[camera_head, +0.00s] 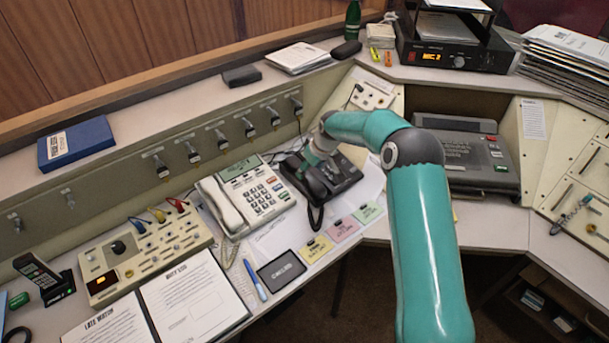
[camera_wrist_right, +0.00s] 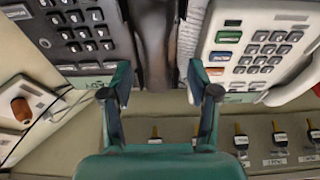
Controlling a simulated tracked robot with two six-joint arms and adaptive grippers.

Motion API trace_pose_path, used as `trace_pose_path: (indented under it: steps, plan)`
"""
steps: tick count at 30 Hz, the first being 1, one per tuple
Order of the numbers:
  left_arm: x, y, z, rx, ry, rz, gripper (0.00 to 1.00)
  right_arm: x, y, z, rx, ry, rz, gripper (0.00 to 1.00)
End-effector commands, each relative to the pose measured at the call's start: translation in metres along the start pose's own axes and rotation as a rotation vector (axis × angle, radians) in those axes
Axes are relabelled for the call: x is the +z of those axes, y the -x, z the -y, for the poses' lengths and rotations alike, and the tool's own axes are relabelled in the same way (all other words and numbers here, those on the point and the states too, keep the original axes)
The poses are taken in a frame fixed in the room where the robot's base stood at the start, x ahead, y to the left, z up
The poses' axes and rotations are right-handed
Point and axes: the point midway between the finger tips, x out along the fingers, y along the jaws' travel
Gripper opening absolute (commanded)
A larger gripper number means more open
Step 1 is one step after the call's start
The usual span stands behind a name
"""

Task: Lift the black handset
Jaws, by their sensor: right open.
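The black handset (camera_head: 308,184) lies along the left side of the black desk phone (camera_head: 343,178) in the head view, partly covered by my right gripper (camera_head: 313,158). In the right wrist view the handset (camera_wrist_right: 156,45) runs up between the two fingers of the right gripper (camera_wrist_right: 158,78). The fingers are apart, one on each side of it, with gaps visible. The handset appears to rest on its phone. Whether any finger touches it I cannot tell. My left gripper is not in view.
A cream phone (camera_head: 245,195) with its own white handset stands close on the left. Coloured cards (camera_head: 342,229) lie in front of the black phone. A raised panel with plugs (camera_head: 220,138) runs behind. A grey console unit (camera_head: 465,160) stands to the right.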

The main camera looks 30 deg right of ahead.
Motion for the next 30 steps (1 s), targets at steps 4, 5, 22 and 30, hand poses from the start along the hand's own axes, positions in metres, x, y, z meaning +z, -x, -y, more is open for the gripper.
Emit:
trace_pose_path:
  steps: [4, 5, 22, 30]
  plan:
    - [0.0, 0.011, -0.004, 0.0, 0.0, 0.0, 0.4, -0.004, -0.014, -0.004, -0.001, -0.002, 0.003, 0.6]
    - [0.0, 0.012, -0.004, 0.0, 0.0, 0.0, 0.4, -0.004, -0.018, -0.004, -0.001, -0.002, 0.004, 0.6]
    - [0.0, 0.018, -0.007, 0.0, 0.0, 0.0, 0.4, -0.006, -0.047, -0.006, 0.0, -0.002, 0.001, 0.5]
    - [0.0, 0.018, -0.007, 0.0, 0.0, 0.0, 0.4, -0.006, -0.047, -0.006, 0.0, -0.002, 0.001, 0.05]
